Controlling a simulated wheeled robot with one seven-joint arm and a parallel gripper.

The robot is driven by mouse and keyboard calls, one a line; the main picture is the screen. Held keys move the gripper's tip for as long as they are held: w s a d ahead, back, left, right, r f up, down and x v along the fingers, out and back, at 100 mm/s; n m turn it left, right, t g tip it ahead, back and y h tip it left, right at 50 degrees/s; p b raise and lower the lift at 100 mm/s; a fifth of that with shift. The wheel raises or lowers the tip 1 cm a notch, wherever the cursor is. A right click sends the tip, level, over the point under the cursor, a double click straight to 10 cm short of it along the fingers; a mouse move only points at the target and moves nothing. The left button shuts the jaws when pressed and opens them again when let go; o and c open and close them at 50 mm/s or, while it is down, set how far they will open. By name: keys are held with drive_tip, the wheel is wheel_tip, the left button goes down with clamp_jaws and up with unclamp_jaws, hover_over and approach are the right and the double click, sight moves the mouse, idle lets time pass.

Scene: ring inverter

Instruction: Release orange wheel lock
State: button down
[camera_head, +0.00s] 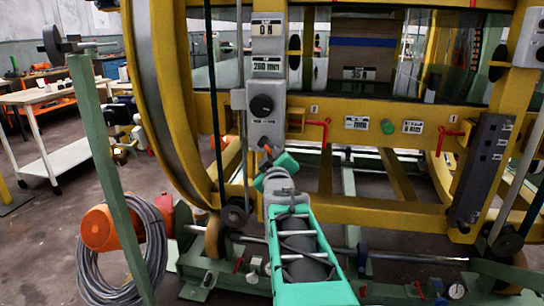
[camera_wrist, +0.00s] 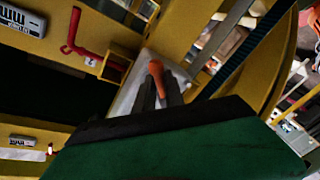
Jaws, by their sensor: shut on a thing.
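The orange wheel lock shows in the wrist view as a short orange handle (camera_wrist: 156,72) between the dark fingertips of my gripper (camera_wrist: 159,92). My gripper is shut on it. In the head view my gripper (camera_head: 270,157) is at the lower end of a grey upright panel (camera_head: 266,80) on the yellow ring frame, and only a small orange tip (camera_head: 266,149) shows there. The lock's base is hidden, and I cannot tell whether the lock is engaged.
The large yellow ring (camera_head: 160,110) curves close on the left. Red handles (camera_head: 322,126) and a green knob (camera_head: 388,127) are on the yellow crossbeam to the right. A green post (camera_head: 108,170) and a coiled cable (camera_head: 105,282) stand at the front left.

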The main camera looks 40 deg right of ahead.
drive_tip(key=n, duration=0.1)
drive_tip(key=r+n+g, duration=0.1)
drive_tip(key=n, duration=0.2)
drive_tip(key=shift+s+d+r+n+g, duration=0.3)
drive_tip(key=shift+s+r, duration=0.05)
drive_tip(key=c, duration=1.4)
unclamp_jaws()
drive_tip(key=shift+c, duration=0.2)
